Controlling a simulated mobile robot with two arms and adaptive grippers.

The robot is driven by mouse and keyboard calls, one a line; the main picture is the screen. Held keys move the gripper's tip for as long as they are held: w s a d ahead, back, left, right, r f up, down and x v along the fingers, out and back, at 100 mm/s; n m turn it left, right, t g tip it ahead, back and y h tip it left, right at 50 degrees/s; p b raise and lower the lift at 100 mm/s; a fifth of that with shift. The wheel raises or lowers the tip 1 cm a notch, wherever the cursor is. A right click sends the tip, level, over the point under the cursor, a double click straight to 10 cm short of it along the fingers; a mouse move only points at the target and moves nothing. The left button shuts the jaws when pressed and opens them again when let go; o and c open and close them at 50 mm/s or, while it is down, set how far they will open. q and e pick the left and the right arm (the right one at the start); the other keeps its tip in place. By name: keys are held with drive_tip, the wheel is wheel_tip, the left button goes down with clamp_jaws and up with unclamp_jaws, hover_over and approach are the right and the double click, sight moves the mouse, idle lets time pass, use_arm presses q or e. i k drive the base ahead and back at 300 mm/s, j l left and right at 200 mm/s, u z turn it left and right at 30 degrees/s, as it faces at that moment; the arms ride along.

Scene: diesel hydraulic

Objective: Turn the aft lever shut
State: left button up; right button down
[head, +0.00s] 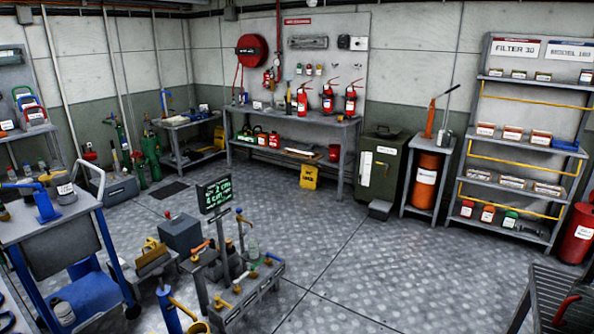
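A low grey valve stand (250,297) is on the floor at the lower middle, with several small orange and yellow fittings on it. An orange handle (201,247) shows at its left side, and a yellow-topped upright (241,218) stands behind. A small dark display (216,194) with green text rises on a post from the stand. None of these parts carries a label I can read as aft, so I cannot tell which is the aft lever or how it is turned. Neither of my grippers shows in the head view.
A blue-framed trolley (52,240) stands at the left. A grey box (181,233) is behind the stand. A slatted bench (552,296) fills the bottom right corner. The back wall has a workbench (291,118). The plated floor (400,262) right of the stand is clear.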

sight(217, 298)
drive_tip(key=i+l+u, duration=0.35)
drive_tip(key=i, duration=0.15)
drive_tip(key=i+l+u, duration=0.7)
drive_tip(key=l, duration=0.3)
drive_tip(key=i, duration=0.05)
